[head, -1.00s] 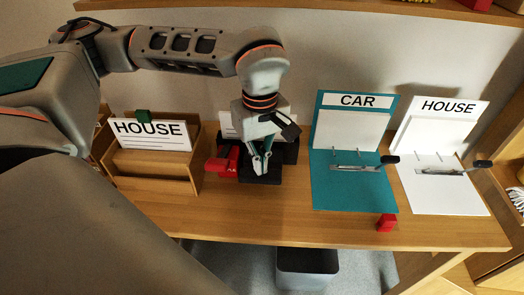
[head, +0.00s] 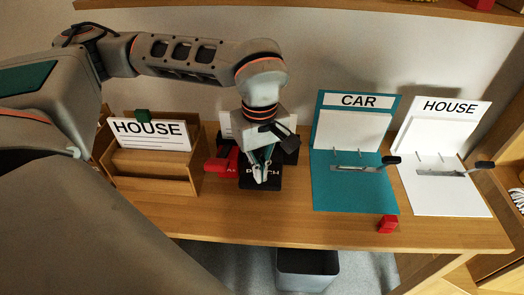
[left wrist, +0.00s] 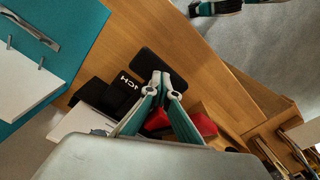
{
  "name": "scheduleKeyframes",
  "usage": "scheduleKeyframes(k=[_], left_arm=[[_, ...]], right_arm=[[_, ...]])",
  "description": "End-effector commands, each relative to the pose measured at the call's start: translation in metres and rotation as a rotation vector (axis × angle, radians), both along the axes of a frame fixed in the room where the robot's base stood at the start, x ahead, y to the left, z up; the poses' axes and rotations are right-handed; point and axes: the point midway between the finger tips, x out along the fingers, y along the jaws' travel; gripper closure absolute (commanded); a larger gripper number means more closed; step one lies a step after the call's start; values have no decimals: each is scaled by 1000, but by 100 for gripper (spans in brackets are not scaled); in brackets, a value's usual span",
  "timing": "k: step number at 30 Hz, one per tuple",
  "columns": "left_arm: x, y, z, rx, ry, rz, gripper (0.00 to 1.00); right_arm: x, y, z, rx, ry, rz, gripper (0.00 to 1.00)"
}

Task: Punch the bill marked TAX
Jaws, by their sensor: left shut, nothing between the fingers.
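The black punch (head: 262,183), with white PUNCH lettering, stands on the table left of its middle. My left gripper (head: 261,178) is shut and empty, pointing down with its fingertips at the punch. In the left wrist view its fingertips (left wrist: 158,83) are together beside the lettered punch (left wrist: 128,84); whether they touch it is unclear. A white sheet (head: 225,123) stands behind the punch, mostly hidden by my gripper. No TAX marking is readable. A bill marked HOUSE (head: 150,134) stands in a wooden holder (head: 150,183) at the left. My right gripper is not seen.
A red device (head: 220,165) sits left of the punch. A teal CAR file (head: 345,192) and a white HOUSE file (head: 440,197) with levers stand at the right. A small red block (head: 387,224) lies near the front edge. A grey bin (head: 307,270) stands below.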

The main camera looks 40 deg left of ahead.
Motion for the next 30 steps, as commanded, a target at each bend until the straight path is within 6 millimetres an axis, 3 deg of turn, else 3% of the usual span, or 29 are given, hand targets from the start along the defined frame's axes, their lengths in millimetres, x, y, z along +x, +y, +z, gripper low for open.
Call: scheduleKeyframes(k=[15, 30], left_arm=[[-3, -1, -4, 1, 3, -1, 100], [-2, -1, -4, 1, 3, -1, 100]], right_arm=[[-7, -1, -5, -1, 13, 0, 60], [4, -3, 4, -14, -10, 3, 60]])
